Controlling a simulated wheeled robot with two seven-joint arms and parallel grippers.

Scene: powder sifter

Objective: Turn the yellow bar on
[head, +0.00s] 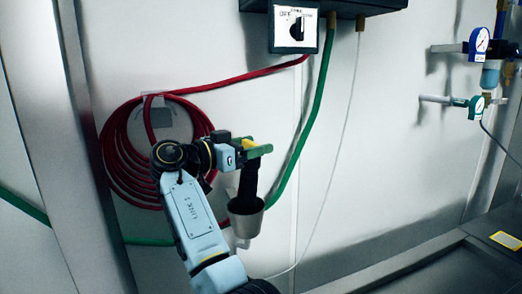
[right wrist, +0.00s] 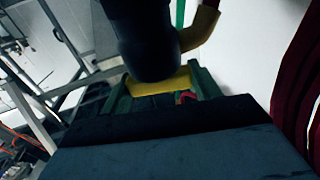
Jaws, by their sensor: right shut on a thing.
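The yellow bar (head: 248,144) shows as a small yellow piece at my right gripper (head: 257,152), in front of the white wall. The gripper's green fingers are shut on it. In the right wrist view the yellow bar (right wrist: 160,82) lies across between the green fingers (right wrist: 203,84), partly hidden by a dark rounded part (right wrist: 145,40) above it. A black piece (head: 248,180) hangs below the gripper towards a grey cup-shaped part (head: 245,217). I cannot tell which way the bar is turned. My left gripper is not in view.
A coiled red hose (head: 112,160) hangs on the wall to the left, close behind my arm. A green hose (head: 310,125) runs down beside the gripper. A switch box (head: 295,28) is above. Gauges (head: 481,40) are at the far right. The wall between is mostly clear.

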